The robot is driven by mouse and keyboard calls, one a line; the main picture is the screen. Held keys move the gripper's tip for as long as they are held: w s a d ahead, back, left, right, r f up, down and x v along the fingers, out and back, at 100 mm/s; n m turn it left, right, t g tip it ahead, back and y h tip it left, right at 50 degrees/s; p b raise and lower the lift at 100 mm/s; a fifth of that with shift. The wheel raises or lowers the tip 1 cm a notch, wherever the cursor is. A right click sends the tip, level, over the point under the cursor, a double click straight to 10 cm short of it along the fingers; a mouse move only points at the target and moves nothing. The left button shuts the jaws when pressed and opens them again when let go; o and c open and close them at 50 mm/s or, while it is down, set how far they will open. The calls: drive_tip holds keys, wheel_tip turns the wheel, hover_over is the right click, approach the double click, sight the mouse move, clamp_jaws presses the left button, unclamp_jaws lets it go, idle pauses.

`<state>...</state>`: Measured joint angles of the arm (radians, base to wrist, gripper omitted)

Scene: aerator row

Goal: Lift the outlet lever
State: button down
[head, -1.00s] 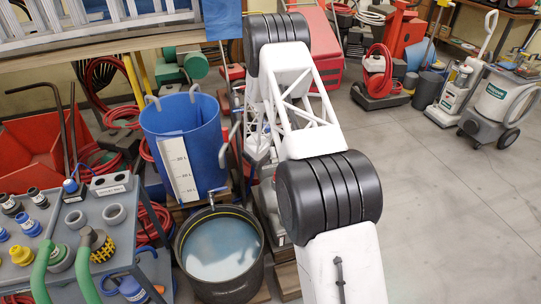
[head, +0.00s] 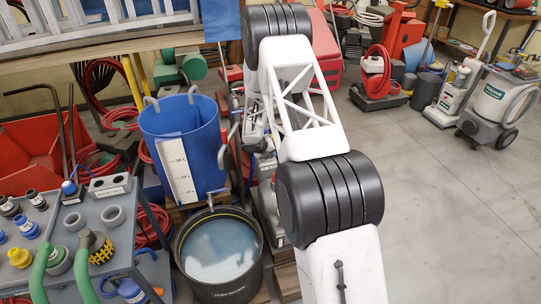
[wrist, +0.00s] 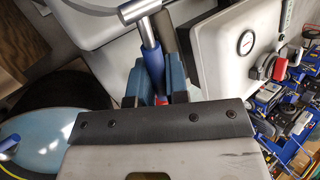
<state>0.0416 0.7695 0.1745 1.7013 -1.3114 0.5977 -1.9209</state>
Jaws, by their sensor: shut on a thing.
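In the wrist view, the outlet lever (wrist: 152,55) is a metal rod with a blue grip and a metal crosspiece at its top. My gripper (wrist: 154,78) is shut on the blue grip, with one blue-grey finger on each side. The lever's lower end is hidden behind my dark gripper plate. In the head view, a blue tank (head: 180,130) with a white litre scale stands above a black tub (head: 250,275) of cloudy water. A metal spout (head: 211,200) shows above the tub's rim. My arm hides my gripper in the head view.
A grey bench (head: 85,215) with hose fittings and green hoses stands at the left. A red bin (head: 30,140) is behind it. A grey-white housing with a gauge (wrist: 245,42) is right of my gripper. The floor at the right is open.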

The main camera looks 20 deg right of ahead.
drive_tip(key=shift+r+g, duration=0.2)
drive_tip(key=shift+g, duration=0.2)
drive_tip(key=shift+s+r, duration=0.1)
idle(0.3)
drive_tip(key=c, duration=1.4)
unclamp_jaws()
drive_tip(key=shift+r, duration=0.1)
drive_tip(key=v, duration=0.7)
drive_tip(key=shift+a+r+n, duration=0.25)
drive_tip(key=shift+n, duration=0.05)
